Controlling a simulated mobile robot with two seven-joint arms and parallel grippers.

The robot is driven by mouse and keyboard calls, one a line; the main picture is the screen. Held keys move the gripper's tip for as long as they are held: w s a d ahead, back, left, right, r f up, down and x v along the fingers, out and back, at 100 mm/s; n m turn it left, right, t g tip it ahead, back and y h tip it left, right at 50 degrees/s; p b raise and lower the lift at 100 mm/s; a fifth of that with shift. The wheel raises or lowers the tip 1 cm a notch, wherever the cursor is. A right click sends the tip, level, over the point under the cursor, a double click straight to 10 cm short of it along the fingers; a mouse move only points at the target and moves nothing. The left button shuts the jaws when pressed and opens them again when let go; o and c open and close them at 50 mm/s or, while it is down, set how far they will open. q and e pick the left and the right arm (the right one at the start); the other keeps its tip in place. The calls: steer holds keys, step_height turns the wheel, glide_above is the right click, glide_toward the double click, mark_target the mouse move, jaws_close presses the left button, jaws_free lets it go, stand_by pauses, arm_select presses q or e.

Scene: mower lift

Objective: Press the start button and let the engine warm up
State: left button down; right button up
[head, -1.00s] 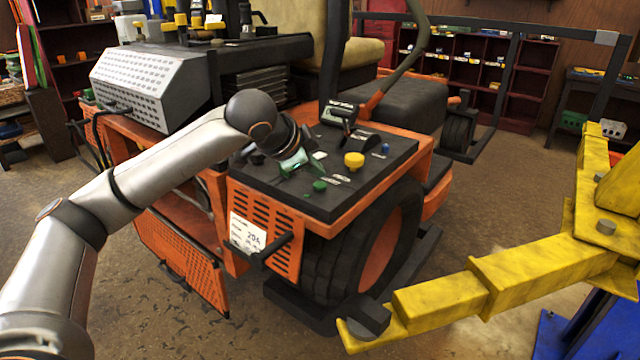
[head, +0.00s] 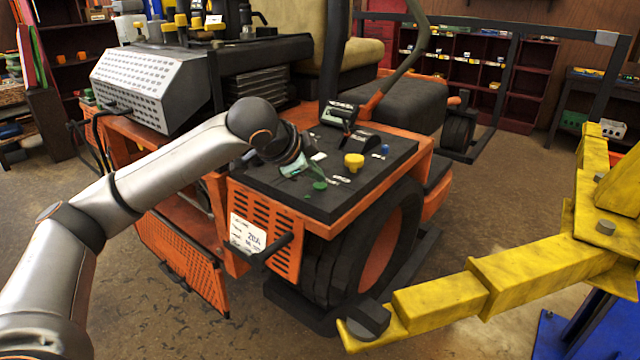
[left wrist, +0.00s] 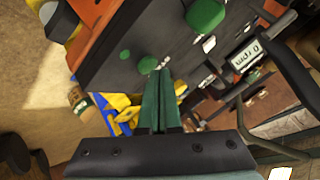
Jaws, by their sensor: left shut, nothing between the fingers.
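The orange mower's black control panel (head: 335,200) carries a green button (head: 319,185) near its front edge. My left gripper (head: 311,175) is shut and empty, its green fingers pointing down at that button. The tips look very close to the button; I cannot tell whether they touch. In the left wrist view the shut fingers (left wrist: 161,74) end beside a small green button (left wrist: 147,65), and a larger green knob (left wrist: 205,15) is above. A small display (left wrist: 246,54) appears to read 0 rpm. My right gripper is not in view.
A yellow knob (head: 354,161) and a blue knob (head: 385,149) stand on the panel to the right. The mower's seat (head: 400,105) is behind it. A yellow lift arm (head: 540,270) reaches in from the right. Bare floor lies in front.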

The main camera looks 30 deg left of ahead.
mark_target(315, 187)
arm_select(q)
steer(key=shift+f, duration=0.55)
stand_by(0.9)
steer(key=shift+r+p, duration=0.9)
steer(key=shift+p, duration=0.3)
step_height(315, 187, up, 3)
steer(key=p, duration=0.3)
steer(key=shift+f, duration=0.15)
steer(key=shift+r+p, duration=0.95)
steer(key=shift+r, duration=0.3)
steer(key=shift+f, duration=0.1)
